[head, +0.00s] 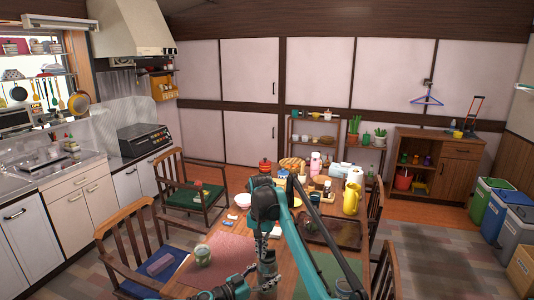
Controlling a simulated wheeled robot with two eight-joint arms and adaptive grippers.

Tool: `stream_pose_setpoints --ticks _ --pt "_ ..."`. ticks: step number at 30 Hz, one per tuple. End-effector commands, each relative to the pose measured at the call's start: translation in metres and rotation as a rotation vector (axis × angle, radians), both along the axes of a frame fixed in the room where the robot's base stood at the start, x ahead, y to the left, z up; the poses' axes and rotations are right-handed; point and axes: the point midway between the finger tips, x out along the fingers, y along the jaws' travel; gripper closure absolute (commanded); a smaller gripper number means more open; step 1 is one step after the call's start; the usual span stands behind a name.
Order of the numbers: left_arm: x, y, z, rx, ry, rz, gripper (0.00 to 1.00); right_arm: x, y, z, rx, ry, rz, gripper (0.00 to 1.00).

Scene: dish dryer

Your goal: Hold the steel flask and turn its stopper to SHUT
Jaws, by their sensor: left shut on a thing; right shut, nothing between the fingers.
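The steel flask (268,268) is a small grey upright shape near the front of the wooden table, low in the middle of the head view. My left gripper (262,283) comes in from the bottom left and is shut on the flask; its fingers are hard to make out. My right gripper (262,246) points down just above the flask, under the bend of my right arm. It is shut with nothing in it. The stopper and any SHUT marking are too small or hidden to read, and I cannot tell whether the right gripper touches the stopper.
A glass jar (203,256) stands on the pink mat (228,246) to the left. A green mat (325,275) and a dark tray (345,237) lie to the right. A yellow pitcher (350,199), white bowl (243,200) and red pot (265,166) stand farther back. Chairs surround the table.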

Motion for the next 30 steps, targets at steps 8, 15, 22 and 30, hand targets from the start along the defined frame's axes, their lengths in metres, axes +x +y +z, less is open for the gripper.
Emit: stream_pose_setpoints --ticks 8,15,22,30 --pt "0.0001 0.0 0.0001 0.0 0.0 0.0 0.95 0.0009 0.0014 0.0001 0.0 0.0 0.0 1.0" --pt "0.0001 0.0 0.0001 0.0 0.0 0.0 0.95 0.0002 0.002 0.0002 0.0 0.0 0.0 1.0" --pt "0.0001 0.0 0.0001 0.0 0.0 0.0 0.95 -0.0051 0.0067 0.0002 0.0 0.0 0.0 1.0" --pt "0.0001 0.0001 0.0001 0.0 0.0 0.0 0.95 -0.0052 0.0067 0.0001 0.0 0.0 0.0 1.0"
